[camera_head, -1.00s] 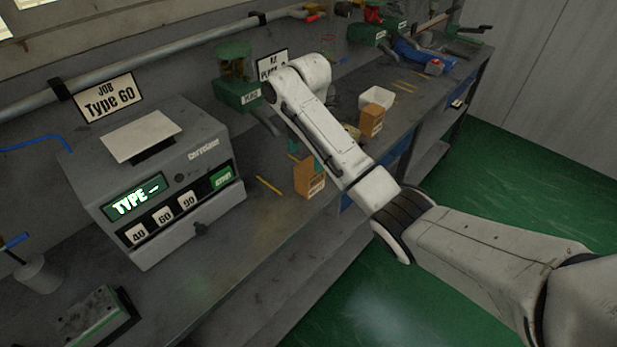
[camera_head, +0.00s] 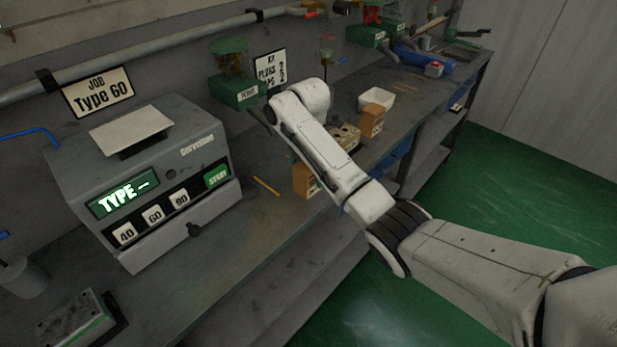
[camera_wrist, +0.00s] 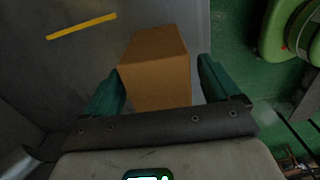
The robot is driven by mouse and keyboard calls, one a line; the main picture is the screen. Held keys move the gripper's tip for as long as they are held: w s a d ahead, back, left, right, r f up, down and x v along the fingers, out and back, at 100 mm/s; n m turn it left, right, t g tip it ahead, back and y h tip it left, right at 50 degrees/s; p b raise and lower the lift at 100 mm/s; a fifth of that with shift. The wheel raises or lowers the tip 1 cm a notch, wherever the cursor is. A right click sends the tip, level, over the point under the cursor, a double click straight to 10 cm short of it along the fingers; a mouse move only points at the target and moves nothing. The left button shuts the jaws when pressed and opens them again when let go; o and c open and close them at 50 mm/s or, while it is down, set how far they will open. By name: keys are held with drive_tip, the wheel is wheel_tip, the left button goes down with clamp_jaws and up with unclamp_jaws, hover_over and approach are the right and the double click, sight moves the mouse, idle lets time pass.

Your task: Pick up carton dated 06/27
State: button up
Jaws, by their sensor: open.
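A brown carton (camera_head: 303,180) stands near the front edge of the bench, partly hidden behind my arm in the head view. In the wrist view the carton (camera_wrist: 155,65) is between the two green fingers of my gripper (camera_wrist: 160,82), which is open. A gap shows between the right finger and the carton; the left finger is very close to its side, and I cannot tell if it touches. A second brown carton (camera_head: 371,121) stands farther along the bench, in front of a white bin. The date on either carton is not readable.
A yellow pencil-like stick (camera_head: 266,186) lies beside the near carton.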

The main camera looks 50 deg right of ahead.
drive_tip(key=shift+f, duration=1.15)
drive_tip(key=shift+c, duration=0.4)
drive_tip(key=c, duration=1.2)
drive_tip(key=shift+o, duration=0.2)
